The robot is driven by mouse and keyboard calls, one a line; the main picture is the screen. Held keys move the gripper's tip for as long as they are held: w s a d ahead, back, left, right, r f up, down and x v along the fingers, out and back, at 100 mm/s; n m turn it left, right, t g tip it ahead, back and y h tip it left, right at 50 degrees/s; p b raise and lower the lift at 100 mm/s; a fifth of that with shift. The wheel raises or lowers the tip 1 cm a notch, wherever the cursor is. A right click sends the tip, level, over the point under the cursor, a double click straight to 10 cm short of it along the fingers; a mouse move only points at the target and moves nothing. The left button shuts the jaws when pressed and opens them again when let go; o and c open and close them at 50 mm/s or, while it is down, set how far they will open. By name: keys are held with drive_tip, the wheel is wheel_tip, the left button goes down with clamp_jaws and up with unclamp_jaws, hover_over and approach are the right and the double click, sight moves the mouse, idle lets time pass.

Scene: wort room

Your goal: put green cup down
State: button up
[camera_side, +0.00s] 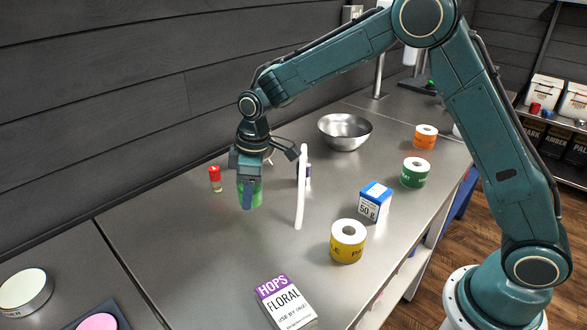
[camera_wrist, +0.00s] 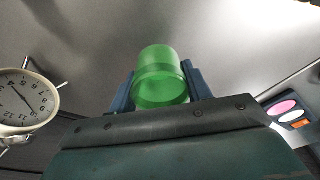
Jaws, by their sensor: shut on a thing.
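The green cup (camera_wrist: 160,72) is translucent and sits between the two blue fingers of my gripper (camera_wrist: 160,88) in the wrist view. In the side view my gripper (camera_side: 249,194) points down over the left-middle of the steel worktop (camera_side: 180,255). The green cup (camera_side: 257,194) shows there partly behind a finger. My gripper is shut on the cup. I cannot tell from these views whether the cup's lower end touches the worktop.
A small red-capped vial (camera_side: 215,179) stands just left of the cup. A white curved stick (camera_side: 301,190) is close on the right. A steel bowl (camera_side: 345,131), blue box (camera_side: 375,201), yellow roll (camera_side: 348,241) and hops box (camera_side: 286,302) stand around.

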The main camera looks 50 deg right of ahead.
sight(252, 216)
drive_tip(key=shift+f, duration=2.1)
drive_tip(key=shift+f, duration=0.15)
drive_tip(key=o, duration=1)
drive_tip(key=r, duration=0.4)
drive_tip(key=s+d+r, duration=0.1)
drive_tip(key=r, duration=0.7)
drive_tip(key=shift+s+d+r, duration=0.1)
drive_tip(key=shift+s+d, duration=0.05)
